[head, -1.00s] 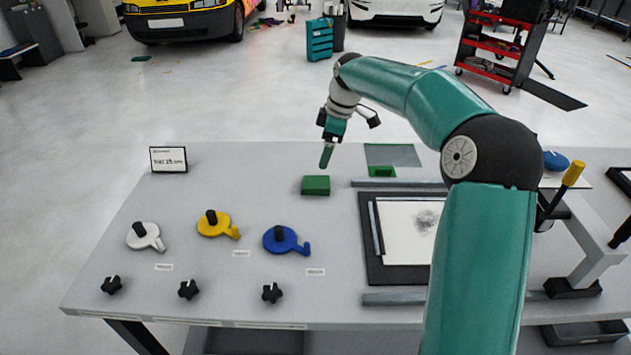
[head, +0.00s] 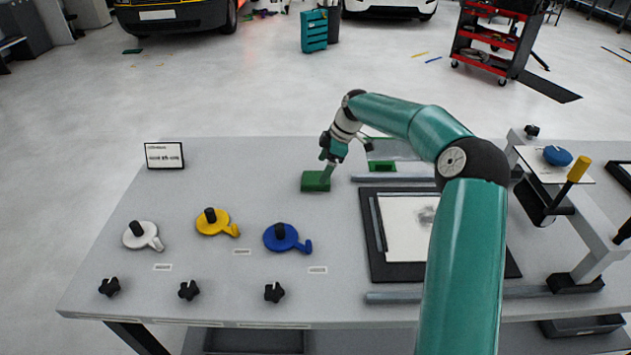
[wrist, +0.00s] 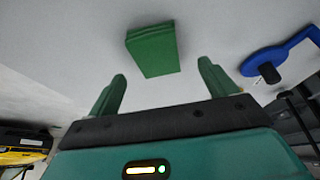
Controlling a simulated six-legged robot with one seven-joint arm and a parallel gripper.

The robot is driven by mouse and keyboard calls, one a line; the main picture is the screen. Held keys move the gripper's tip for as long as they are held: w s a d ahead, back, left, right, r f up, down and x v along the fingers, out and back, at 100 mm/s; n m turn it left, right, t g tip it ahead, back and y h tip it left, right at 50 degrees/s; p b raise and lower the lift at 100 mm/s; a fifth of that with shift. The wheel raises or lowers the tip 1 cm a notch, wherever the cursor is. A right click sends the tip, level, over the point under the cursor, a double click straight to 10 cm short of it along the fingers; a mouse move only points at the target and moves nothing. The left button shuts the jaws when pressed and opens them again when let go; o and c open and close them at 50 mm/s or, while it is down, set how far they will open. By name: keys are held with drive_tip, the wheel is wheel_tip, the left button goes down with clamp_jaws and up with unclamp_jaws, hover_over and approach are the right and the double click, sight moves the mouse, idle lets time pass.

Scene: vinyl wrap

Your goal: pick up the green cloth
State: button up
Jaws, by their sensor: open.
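The green cloth (head: 315,181) is a small folded block lying flat on the grey table, near the middle of its far half. In the wrist view the cloth (wrist: 153,49) lies beyond the fingertips, roughly centred between them and slightly left. My gripper (head: 326,172) is above and beside the cloth, its green fingers pointing down and overlapping the cloth's right side in the head view. In the wrist view my gripper (wrist: 162,72) has its two fingers wide apart with nothing between them. I cannot tell whether a finger touches the cloth.
A blue disc tool (head: 283,238), a yellow one (head: 213,222) and a white one (head: 141,235) lie at the left front. A black-framed board with a white sheet (head: 403,228) is to the right. A small sign (head: 165,156) stands at the far left corner.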

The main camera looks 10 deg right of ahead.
sight(317, 177)
drive_tip(key=x, duration=0.4)
drive_tip(key=shift+w+f, duration=0.15)
drive_tip(key=shift+w, duration=0.15)
drive_tip(key=shift+a+f, duration=0.2)
drive_tip(key=shift+f, duration=0.1)
drive_tip(key=shift+f, duration=0.25)
drive_tip(key=shift+c, duration=0.3)
drive_tip(key=c, duration=1)
